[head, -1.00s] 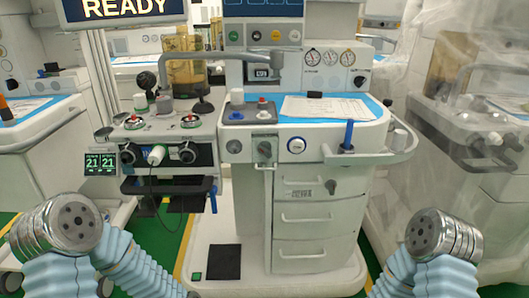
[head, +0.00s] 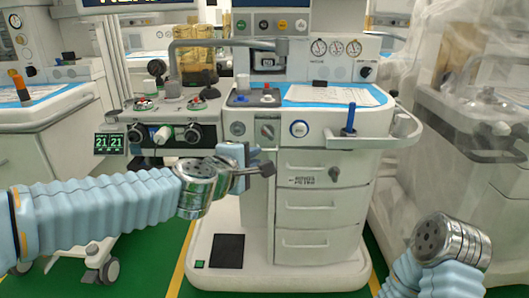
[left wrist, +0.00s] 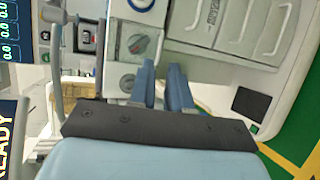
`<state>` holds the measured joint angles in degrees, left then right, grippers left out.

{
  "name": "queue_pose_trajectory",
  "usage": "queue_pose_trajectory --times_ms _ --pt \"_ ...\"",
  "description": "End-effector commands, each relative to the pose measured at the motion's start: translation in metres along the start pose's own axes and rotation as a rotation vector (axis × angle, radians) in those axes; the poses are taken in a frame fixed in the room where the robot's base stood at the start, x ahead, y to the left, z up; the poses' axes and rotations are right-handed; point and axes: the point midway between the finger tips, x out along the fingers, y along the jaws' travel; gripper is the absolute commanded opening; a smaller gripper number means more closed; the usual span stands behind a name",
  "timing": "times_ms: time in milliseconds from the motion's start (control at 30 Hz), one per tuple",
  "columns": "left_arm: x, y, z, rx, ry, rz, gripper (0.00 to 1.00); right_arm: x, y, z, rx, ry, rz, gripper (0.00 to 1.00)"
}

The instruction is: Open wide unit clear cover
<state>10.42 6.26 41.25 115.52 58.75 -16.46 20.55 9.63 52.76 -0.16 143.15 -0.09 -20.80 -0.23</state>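The wide white anaesthesia unit (head: 320,145) stands in front of me, with knobs, a blue-topped work surface and drawers. Clear translucent sheeting (head: 480,75) drapes the unit at the right; I cannot tell whether this is the cover named. My left gripper (head: 252,165) is in front of the wide unit, level with its upper drawer and below the knob panel. In the left wrist view its two blue fingers (left wrist: 163,80) are apart with nothing seen between them. My right gripper is not in view; only my right wrist shows at the lower right.
A blue upright handle (head: 350,120) stands at the work surface's right front, beside a white rail (head: 385,138). A paper sheet (head: 330,95) lies on top. A green display (head: 110,143) is at the left.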

Motion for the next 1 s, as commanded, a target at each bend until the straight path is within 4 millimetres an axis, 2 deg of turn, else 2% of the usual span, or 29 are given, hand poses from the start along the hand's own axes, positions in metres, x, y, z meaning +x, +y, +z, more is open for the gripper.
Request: queue_pose_trajectory --times_ms 33,200,400,733,767,867,1000 --pt "0.012 -0.001 0.001 -0.004 -0.004 -0.004 0.17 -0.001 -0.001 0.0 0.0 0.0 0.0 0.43" --pt "0.045 0.0 0.0 -0.002 -0.002 -0.002 0.17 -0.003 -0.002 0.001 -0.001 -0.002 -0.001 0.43" --pt "0.068 0.0 0.0 0.0 -0.001 -0.001 0.17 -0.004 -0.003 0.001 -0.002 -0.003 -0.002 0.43" --pt "0.073 0.0 -0.001 0.002 0.001 0.0 0.17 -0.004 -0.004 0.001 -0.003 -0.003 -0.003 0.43" --pt "0.073 0.0 -0.001 0.002 0.001 0.0 0.16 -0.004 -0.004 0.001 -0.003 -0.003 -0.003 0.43" --pt "0.073 0.0 -0.001 0.002 0.001 0.0 0.01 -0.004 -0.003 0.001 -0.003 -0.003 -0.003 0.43" --pt "0.073 0.0 -0.001 0.002 0.001 -0.001 0.0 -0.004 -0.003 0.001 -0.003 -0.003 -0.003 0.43"
